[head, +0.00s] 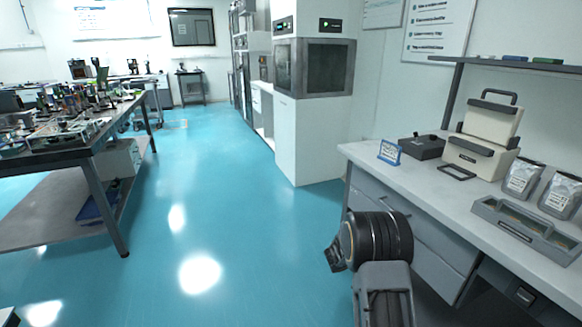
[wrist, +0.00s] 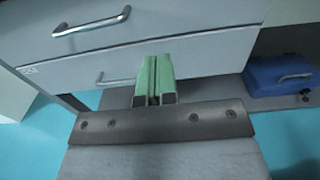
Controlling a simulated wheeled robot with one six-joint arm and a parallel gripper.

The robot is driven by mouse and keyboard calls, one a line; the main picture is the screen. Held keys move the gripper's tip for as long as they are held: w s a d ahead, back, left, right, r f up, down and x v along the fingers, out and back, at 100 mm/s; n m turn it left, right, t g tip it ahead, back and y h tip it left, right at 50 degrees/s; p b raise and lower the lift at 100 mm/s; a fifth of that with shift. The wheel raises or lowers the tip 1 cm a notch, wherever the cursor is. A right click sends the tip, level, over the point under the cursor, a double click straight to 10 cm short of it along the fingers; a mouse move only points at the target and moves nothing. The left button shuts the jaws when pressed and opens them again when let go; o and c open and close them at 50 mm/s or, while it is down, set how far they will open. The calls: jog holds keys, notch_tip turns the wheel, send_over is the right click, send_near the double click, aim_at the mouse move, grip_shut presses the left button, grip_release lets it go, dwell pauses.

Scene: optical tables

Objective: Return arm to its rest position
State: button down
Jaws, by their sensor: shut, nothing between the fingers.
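My arm (head: 380,250) shows at the bottom of the head view, in front of the drawers of the white-topped bench on the right. Its fingertips are hidden in that view. In the wrist view my gripper (wrist: 154,80) shows two green fingers close together, with nothing between them. They point toward the grey drawer fronts (wrist: 200,55), which have metal handles (wrist: 92,21). I cannot tell how far the fingers are from the drawers.
The bench (head: 440,185) holds a beige case (head: 482,155), a dark box (head: 421,147), a blue-framed sign (head: 389,152), pouches (head: 522,178) and a grey tray (head: 525,228). A cluttered optical table (head: 62,158) stands left. The blue floor (head: 215,215) between is clear. A blue box (wrist: 275,75) sits under the bench.

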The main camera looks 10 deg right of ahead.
jog(key=s+f+m+g+y, duration=0.3)
jog(key=s+f+m, duration=0.1)
jog(key=s+f, duration=0.1)
jog(key=s+a+r+m+g+y+p, duration=0.4)
jog(key=s+a+r+m+y+p, duration=0.15)
jog(key=s+a+m, duration=0.3)
jog(key=s+a+r+m+t+y+p, duration=0.2)
jog(key=a+r, duration=0.4)
jog(key=r, duration=0.3)
jog(key=s+a+r+m+t+y+p, duration=0.2)
jog(key=a+r+p, duration=0.4)
jog(key=r, duration=0.3)
jog(key=s+a+r+m+t+y+p, duration=0.3)
jog(key=s+a+r+y+p, duration=0.1)
jog(key=r, duration=0.5)
jog(key=a+y+p, duration=0.1)
jog(key=a+p, duration=0.1)
jog(key=a, duration=0.1)
jog(key=shift+r, duration=0.35)
jog(key=shift+s, duration=0.1)
